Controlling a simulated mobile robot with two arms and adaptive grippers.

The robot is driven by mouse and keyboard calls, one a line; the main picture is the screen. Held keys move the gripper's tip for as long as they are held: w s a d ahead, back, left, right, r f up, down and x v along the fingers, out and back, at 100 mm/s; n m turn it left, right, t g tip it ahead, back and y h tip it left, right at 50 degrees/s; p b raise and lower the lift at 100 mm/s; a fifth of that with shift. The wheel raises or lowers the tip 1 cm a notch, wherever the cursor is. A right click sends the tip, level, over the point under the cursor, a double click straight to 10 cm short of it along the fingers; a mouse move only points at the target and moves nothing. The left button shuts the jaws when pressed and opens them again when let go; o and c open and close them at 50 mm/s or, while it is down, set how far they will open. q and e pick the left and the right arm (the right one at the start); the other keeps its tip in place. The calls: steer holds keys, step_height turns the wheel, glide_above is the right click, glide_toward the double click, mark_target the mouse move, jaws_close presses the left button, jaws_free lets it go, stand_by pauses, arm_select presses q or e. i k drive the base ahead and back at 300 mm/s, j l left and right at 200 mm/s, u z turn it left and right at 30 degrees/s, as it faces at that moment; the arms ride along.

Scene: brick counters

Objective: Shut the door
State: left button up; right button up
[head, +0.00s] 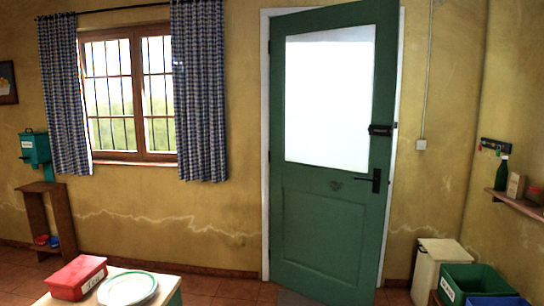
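The green door (332,215) stands in a white frame (265,150) in the middle of the head view. It has a large bright glass pane (330,100). A black lever handle (373,181) and a black latch box (380,130) are near its right edge. Its hinge side appears to be on the left. The door looks ajar, with its right side swung somewhat toward me; its top and bottom edges slant against the frame. Neither of my grippers is in view.
A table (170,283) with a red box (76,277) and a plate (127,289) stands at the front left. A pale bin (427,268) and a green crate (471,275) stand right of the door. Tiled floor (228,289) shows between the table and the door.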

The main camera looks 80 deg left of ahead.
mark_target(328, 226)
steer(key=j+u, duration=0.1)
steer(key=u, duration=2.2)
steer(key=i+j+z, duration=0.1)
steer(key=i, duration=0.35)
steer(key=i+j, duration=0.1)
steer(key=i, duration=0.35)
steer(key=i+j+z, duration=0.15)
steer(key=i, duration=0.3)
steer(key=i+j, duration=0.15)
steer(key=i, duration=0.3)
steer(key=z, duration=0.05)
